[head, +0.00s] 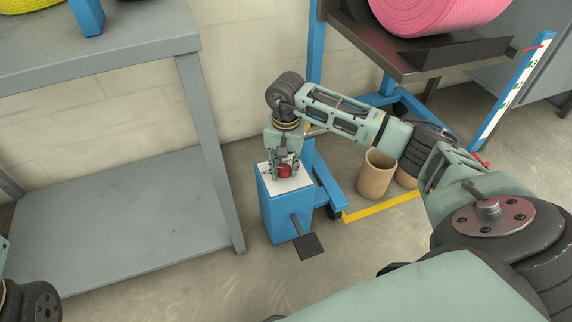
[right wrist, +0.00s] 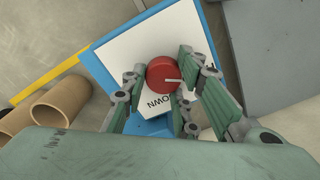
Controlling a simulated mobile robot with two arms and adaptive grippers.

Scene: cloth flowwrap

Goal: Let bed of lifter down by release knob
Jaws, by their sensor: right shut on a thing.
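The red release knob (head: 284,170) sits on the white label plate (head: 290,185) on top of the lifter's blue pump box (head: 283,215). My right gripper (head: 284,167) reaches down over the plate and is shut on the knob. In the right wrist view the knob (right wrist: 162,74) is between the fingers, with a pale pointer line on it and part of the word "DOWN" beside it. The lifter's bed (head: 420,66) is at the upper right and carries a pink roll (head: 435,12). Only a bit of my left arm shows at the lower left edge; its gripper is out of view.
A black foot pedal (head: 308,246) sticks out at the front of the pump box. A grey table with a lower shelf (head: 120,225) stands to the left. Brown tubes (head: 376,175) stand beside the lifter's blue frame. A scale post (head: 512,90) rises at the right.

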